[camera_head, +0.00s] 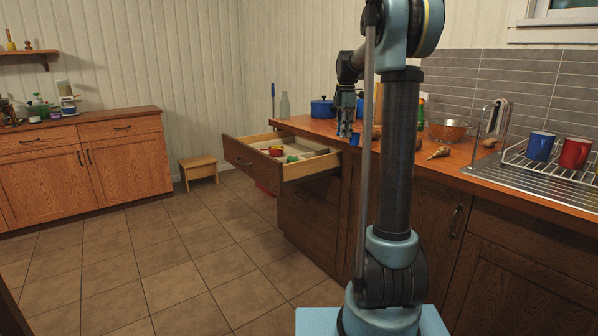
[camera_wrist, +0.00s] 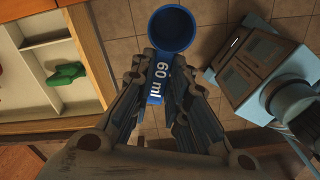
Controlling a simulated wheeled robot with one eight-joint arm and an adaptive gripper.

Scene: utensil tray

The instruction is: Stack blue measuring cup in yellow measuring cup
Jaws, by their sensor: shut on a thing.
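My gripper (camera_wrist: 162,75) is shut on the handle of the blue measuring cup (camera_wrist: 172,32), which is marked 60 ml. The cup's round bowl extends beyond the fingertips and looks empty. In the head view my gripper (camera_head: 347,120) hangs by the counter's edge near the open drawer, with the blue cup (camera_head: 354,139) below it. A small yellow and red item (camera_head: 276,150) lies in the drawer; the yellow part may be the yellow measuring cup, but it is too small to tell. The yellow cup is not visible in the wrist view.
The open drawer (camera_head: 254,168) holds a light divided tray, with a green item (camera_wrist: 65,75) in one compartment; it also shows in the head view (camera_head: 291,158). On the counter are a blue pot (camera_head: 322,108), a colander (camera_head: 449,130) and a dish rack with mugs.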

